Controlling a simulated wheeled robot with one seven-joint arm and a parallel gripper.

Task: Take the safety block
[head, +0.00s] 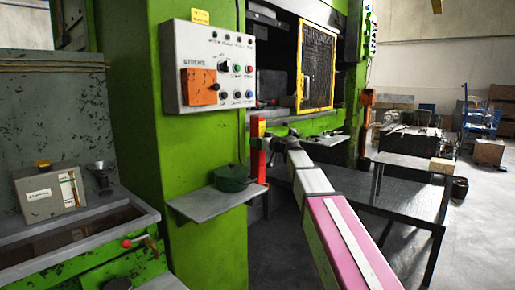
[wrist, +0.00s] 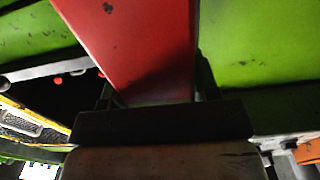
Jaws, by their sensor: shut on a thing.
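The safety block (head: 262,158) is a tall red bar with a yellow top, upright beside the green press column in the head view. In the wrist view the red block (wrist: 135,45) fills the upper middle, close to the camera, with scuffed paint. My gripper (head: 272,146) reaches it from the right at the end of my arm. In the wrist view my gripper's dark fingers (wrist: 155,92) stand on both sides of the block and are shut on it.
A grey shelf (head: 190,206) with a green pot (head: 232,178) juts from the press column just left of the block. A control panel (head: 209,66) hangs above. A yellow-framed mesh guard (head: 317,65) stands behind. A dark table (head: 395,202) lies to the right of my arm.

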